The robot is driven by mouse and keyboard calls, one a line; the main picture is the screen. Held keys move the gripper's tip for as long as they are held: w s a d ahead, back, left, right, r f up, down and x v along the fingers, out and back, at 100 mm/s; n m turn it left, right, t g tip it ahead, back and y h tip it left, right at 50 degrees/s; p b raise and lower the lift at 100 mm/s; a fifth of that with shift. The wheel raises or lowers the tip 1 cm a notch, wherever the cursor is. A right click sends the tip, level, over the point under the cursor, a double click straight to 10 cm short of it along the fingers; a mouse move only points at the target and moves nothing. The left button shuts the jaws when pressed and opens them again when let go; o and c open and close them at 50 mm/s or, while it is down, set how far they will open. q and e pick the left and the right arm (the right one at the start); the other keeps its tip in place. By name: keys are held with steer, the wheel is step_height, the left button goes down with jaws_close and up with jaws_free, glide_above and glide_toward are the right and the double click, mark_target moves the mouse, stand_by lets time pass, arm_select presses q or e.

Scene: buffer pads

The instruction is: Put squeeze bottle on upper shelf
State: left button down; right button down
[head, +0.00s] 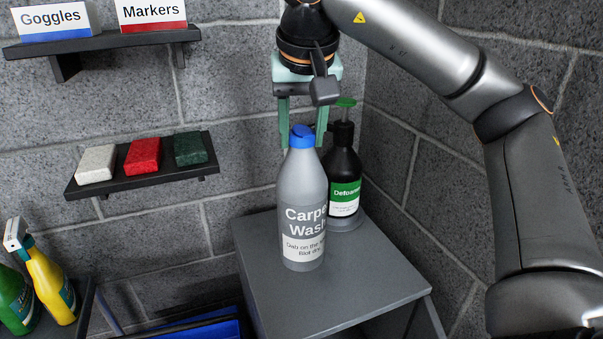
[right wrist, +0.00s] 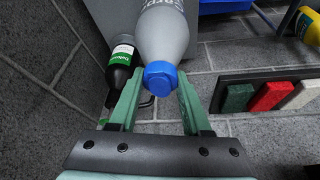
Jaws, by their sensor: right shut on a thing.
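The squeeze bottle (head: 304,205) is grey with a blue cap and a Carpet Wash label. It is upright over the grey cabinet top (head: 350,290); I cannot tell whether its base touches. My right gripper (head: 303,128) comes from above, its green fingers on either side of the bottle's neck, shut on it. In the right wrist view the bottle (right wrist: 165,35) lies between the fingers (right wrist: 160,98). The upper shelf (head: 100,42) at the upper left holds Goggles and Markers signs. My left gripper is not in view.
A black Defoamer bottle (head: 343,172) with a green pump stands close behind the squeeze bottle. A lower shelf (head: 145,185) holds white, red and green pads. Yellow (head: 50,285) and green (head: 15,300) spray bottles stand at lower left. A brick wall is behind.

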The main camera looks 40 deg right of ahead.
steer(key=w+d+r+b+x, duration=0.1)
steer(key=x, duration=1)
steer(key=shift+w+d, duration=0.35)
steer(key=shift+w, duration=0.05)
steer(key=shift+f, duration=0.2)
steer(key=c, duration=0.8)
jaws_free()
steer(key=shift+f, duration=0.15)
steer(key=o, duration=0.4)
steer(key=shift+o, duration=0.2)
